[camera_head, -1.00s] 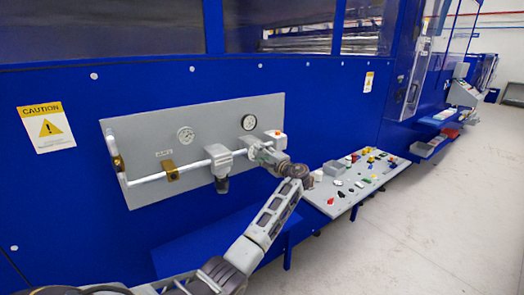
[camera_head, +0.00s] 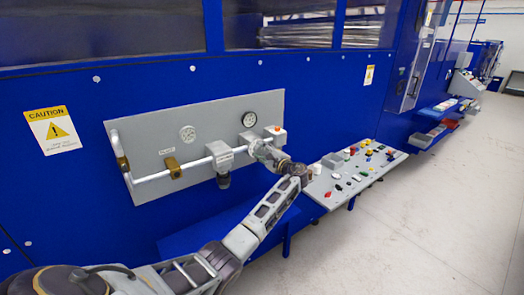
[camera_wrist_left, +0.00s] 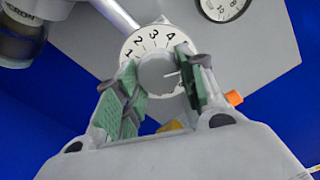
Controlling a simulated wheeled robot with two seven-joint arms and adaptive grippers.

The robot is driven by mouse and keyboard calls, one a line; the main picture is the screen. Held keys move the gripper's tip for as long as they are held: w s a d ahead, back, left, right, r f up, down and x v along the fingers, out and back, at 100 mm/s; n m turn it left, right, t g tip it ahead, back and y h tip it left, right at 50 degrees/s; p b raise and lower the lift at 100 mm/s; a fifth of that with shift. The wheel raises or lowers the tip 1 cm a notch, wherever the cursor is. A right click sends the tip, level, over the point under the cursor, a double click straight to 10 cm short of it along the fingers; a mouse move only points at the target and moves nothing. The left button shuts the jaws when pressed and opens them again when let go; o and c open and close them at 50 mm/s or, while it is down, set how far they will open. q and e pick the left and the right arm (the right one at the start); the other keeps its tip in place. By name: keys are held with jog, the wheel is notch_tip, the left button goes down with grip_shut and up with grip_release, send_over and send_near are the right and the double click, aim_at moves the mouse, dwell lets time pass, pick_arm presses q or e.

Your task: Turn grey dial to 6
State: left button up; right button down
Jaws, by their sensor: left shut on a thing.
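The grey dial (camera_wrist_left: 158,74) is a round knob on a white plate (camera_wrist_left: 140,44) with black numbers in the left wrist view. The numbers 1 to 4 show above the knob. A thin light line on the knob points to the right, past the 4; the right finger hides the numbers there. My left gripper (camera_wrist_left: 160,86) has one green-padded finger on each side of the knob and is shut on it. In the head view my left gripper (camera_head: 259,150) is at the right part of the grey panel and mostly hides the dial. My right gripper is in neither view.
The grey panel (camera_head: 150,125) carries a pipe, brass fittings (camera_head: 172,168), a grey regulator (camera_head: 221,157) left of my gripper, and gauges (camera_head: 249,119). An orange-topped box (camera_head: 275,134) sits close to its right. A sloped control board (camera_head: 345,182) stands lower right.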

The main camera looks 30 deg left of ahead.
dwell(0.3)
pick_arm(q)
jog(key=o, duration=1)
jog(key=v, duration=1.2)
jog(key=shift+f, duration=0.1)
